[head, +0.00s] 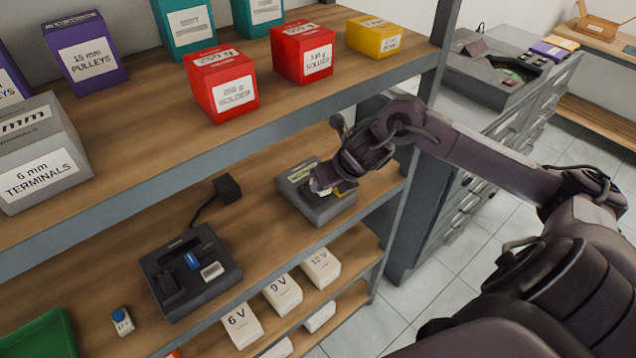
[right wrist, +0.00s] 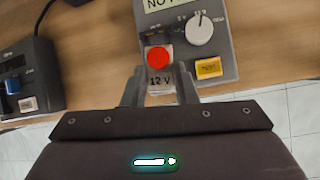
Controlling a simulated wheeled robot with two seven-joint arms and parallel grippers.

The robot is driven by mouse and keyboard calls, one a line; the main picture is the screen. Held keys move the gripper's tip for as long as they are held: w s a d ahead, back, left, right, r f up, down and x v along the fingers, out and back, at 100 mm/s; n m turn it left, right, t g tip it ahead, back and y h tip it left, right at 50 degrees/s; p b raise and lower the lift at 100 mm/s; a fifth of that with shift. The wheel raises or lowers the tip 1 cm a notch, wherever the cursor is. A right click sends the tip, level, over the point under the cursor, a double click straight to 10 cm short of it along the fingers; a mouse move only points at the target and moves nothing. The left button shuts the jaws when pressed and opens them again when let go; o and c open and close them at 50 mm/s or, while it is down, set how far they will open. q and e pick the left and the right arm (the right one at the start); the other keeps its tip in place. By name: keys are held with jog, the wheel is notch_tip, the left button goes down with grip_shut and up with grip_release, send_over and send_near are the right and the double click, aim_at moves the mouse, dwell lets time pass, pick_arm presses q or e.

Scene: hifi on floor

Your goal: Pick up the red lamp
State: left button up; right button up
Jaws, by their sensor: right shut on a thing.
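The red lamp (right wrist: 158,57) shows in the right wrist view as a round red top with a pale part marked 12 V just below it. It is at the grey tester box (right wrist: 188,50), which has a white dial and a yellow label. My right gripper (right wrist: 160,90) is shut on the lamp's pale part, with one finger on each side. Whether the lamp is still seated in the box cannot be told. In the head view my right gripper (head: 328,188) is over the tester box (head: 325,208) and hides the lamp. My left gripper is not in view.
A dark device (head: 190,272) with a cable stands left on the same shelf. Red boxes (head: 302,52) stand on the shelf above, whose edge is close to my arm. White boxes marked 6 V, 9 V and 12 V (head: 320,268) stand below. Wood between the two devices is clear.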

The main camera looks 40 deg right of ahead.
jog(key=shift+s+d+f+b, duration=0.15)
jog(key=shift+s+b, duration=0.15)
jog(key=shift+s, duration=0.15)
jog(key=shift+s+d+f+b, duration=0.15)
jog(key=shift+s+b, duration=0.1)
jog(key=shift+s, duration=0.15)
jog(key=shift+s+r+b, duration=0.1)
jog(key=shift+s+b, duration=0.2)
jog(key=shift+s, duration=0.05)
jog(key=shift+s+a+r+p, duration=0.25)
jog(key=shift+a+r+p, duration=0.05)
jog(key=shift+p, duration=0.4)
jog(key=s+d, duration=0.2)
jog(key=s, duration=1)
jog(key=shift+d+b, duration=0.3)
jog(key=shift+b, duration=0.05)
